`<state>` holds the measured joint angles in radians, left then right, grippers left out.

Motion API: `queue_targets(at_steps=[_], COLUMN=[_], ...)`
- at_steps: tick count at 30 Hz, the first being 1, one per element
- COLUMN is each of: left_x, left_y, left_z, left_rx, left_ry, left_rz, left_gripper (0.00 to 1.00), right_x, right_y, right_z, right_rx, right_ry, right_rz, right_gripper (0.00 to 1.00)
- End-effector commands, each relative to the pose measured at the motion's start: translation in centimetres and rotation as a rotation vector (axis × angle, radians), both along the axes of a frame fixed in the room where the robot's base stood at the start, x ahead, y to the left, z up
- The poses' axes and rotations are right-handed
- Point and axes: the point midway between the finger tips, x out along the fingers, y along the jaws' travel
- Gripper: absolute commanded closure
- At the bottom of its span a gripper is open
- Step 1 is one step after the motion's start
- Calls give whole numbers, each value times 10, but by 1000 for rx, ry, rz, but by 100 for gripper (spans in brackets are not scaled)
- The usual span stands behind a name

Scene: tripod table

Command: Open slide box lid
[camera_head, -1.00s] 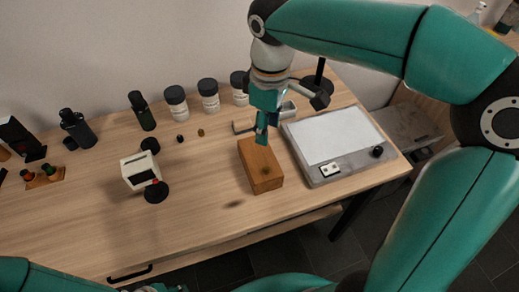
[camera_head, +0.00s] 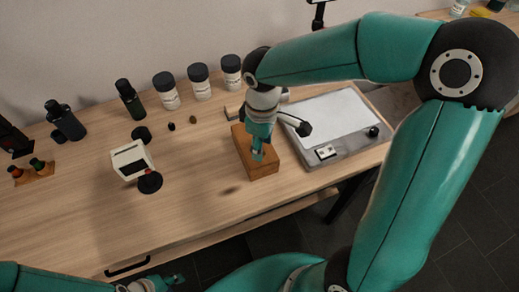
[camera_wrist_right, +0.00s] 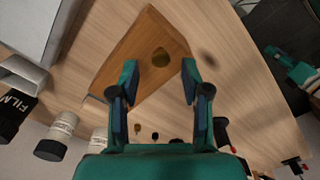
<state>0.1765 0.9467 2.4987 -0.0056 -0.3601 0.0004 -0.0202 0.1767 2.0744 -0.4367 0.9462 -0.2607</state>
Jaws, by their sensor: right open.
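The slide box is a brown wooden block (camera_head: 262,165) on the table in the head view. In the right wrist view the box (camera_wrist_right: 140,38) lies tilted, with a dark round notch in its top. My right gripper (camera_head: 257,152) is over the box top, fingers pointing down; whether they touch it is unclear. In the right wrist view the right gripper (camera_wrist_right: 160,72) is open, its fingertips apart on either side of the notch, with nothing between them. My left gripper (camera_head: 160,284) shows only partly at the bottom edge, away from the box; its jaws are unclear.
A grey light plate (camera_head: 330,118) stands right of the box. A white device (camera_head: 131,160) with a black disc stands to the left. White jars with dark lids (camera_head: 166,92) and dark bottles (camera_head: 130,98) line the back. Bare table (camera_head: 200,170) lies left of the box.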

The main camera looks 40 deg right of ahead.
Motion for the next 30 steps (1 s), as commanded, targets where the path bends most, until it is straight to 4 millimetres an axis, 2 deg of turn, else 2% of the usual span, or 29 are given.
queue_targets(at_steps=[3, 6, 16, 24, 30], left_x=[0, 0, 0, 0, 0], left_y=[0, 0, 0, 0, 0], left_z=[-1, -1, -1, -1, -1], left_rx=[0, 0, 0, 0, 0], left_ry=[0, 0, 0, 0, 0], left_rz=[0, 0, 0, 0, 0], left_gripper=[60, 60, 60, 60, 60], right_x=[0, 0, 0, 0, 0], right_y=[0, 0, 0, 0, -1], right_z=[-14, -20, -22, -22, -22], right_rx=[0, 1, 1, 0, 0], right_ry=[2, 1, -1, -1, -1], right_rz=[-1, -2, -1, -1, -1], right_gripper=[53, 53, 53, 98, 100])
